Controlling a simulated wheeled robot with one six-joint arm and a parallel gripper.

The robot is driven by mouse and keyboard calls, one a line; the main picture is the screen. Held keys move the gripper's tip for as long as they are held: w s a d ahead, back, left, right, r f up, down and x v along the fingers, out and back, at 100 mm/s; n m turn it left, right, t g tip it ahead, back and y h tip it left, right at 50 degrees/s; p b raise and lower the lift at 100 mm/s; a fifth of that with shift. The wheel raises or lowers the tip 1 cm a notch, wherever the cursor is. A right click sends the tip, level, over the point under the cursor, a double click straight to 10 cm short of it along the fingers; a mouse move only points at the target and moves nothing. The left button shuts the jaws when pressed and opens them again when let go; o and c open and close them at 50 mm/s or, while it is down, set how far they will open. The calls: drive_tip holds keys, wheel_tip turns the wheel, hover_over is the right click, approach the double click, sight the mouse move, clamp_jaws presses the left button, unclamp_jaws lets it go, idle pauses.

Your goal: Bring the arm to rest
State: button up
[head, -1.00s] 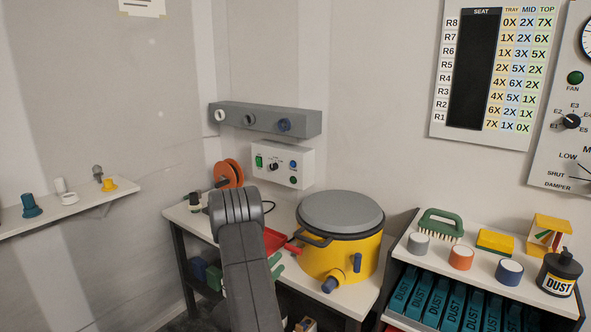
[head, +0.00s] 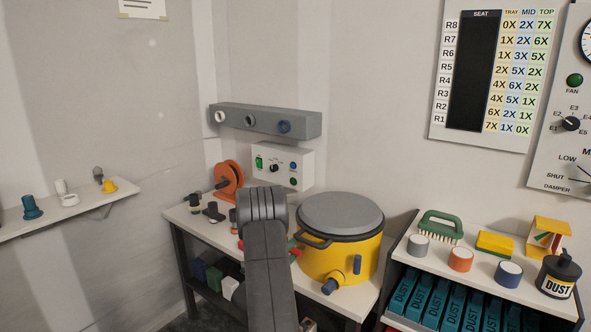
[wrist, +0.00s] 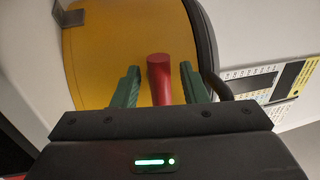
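My arm (head: 267,265) rises in front of the bench, and its dark elbow hides part of the bench top. My gripper (wrist: 160,85) has two green fingers, set apart, in the wrist view. A red round-ended piece (wrist: 159,78) shows between them, with a gap on each side. I cannot tell what it belongs to. The yellow drum (wrist: 112,45) fills the background there. In the head view the drum (head: 355,255) has a grey lid (head: 340,213) and stands right of my arm. The gripper is mostly hidden behind the arm in that view.
A shelf unit (head: 408,240) at right holds a green brush (head: 441,225), coloured pots and a black DUST bottle (head: 559,274). A control box (head: 283,166) and grey rail (head: 265,120) hang on the wall. An orange reel (head: 229,178) stands on the bench. A small shelf (head: 70,207) is at left.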

drive_tip(key=shift+w+d+m, duration=0.25)
drive_tip(key=shift+w+m, duration=0.05)
drive_tip(key=shift+w, duration=0.05)
drive_tip(key=shift+r+m+h+b, duration=0.2)
drive_tip(key=shift+m+h+b, duration=0.15)
drive_tip(key=shift+m, duration=0.75)
drive_tip(key=shift+s+r+m+g+h+b, duration=0.1)
drive_tip(key=shift+m+g, duration=0.15)
drive_tip(key=shift+m, duration=0.4)
drive_tip(key=shift+w+r+m+g+h+b, duration=0.1)
drive_tip(key=shift+m+g+h+b, duration=0.1)
drive_tip(key=shift+m, duration=0.5)
drive_tip(key=shift+s+r+m+g+h+b, duration=0.1)
drive_tip(key=shift+m+g, duration=0.15)
drive_tip(key=shift+m, duration=0.4)
drive_tip(key=shift+f, duration=0.1)
